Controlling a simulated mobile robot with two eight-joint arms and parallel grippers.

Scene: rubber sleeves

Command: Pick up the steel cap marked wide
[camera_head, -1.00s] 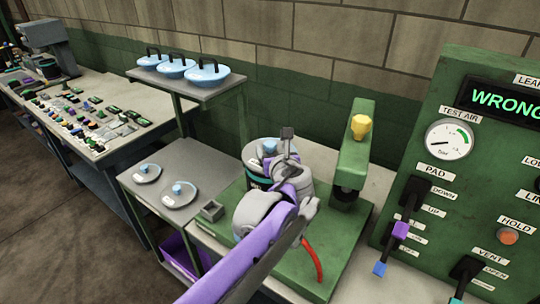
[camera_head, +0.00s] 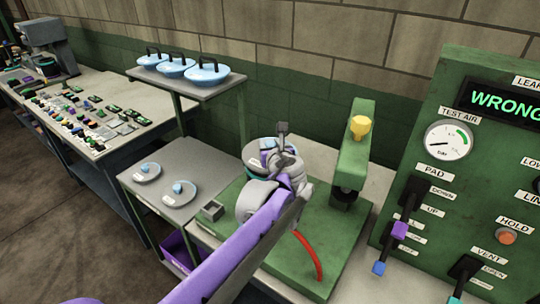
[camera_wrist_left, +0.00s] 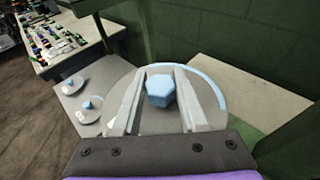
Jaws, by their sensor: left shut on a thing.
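My left gripper (camera_head: 270,147) is shut on the blue knob of a round steel cap (camera_head: 256,157) with a light blue rim, above the green press base. In the left wrist view the two fingers (camera_wrist_left: 163,88) stand on either side of the knob, with the cap's disc (camera_wrist_left: 213,90) spreading around them. I cannot read a label on this cap, nor tell whether it touches what is under it; my arm hides that. Two smaller caps with blue knobs, one (camera_head: 147,172) and another (camera_head: 179,193), lie on the grey side table. Their labels are too small to read. My right gripper is not in view.
A green press (camera_head: 353,150) with a yellow knob stands right of my gripper. The green control panel (camera_head: 470,190) reads "WRONG". A raised shelf (camera_head: 190,88) holds three blue lidded dishes. A small grey box (camera_head: 212,211) and red hose (camera_head: 310,255) are near my arm.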

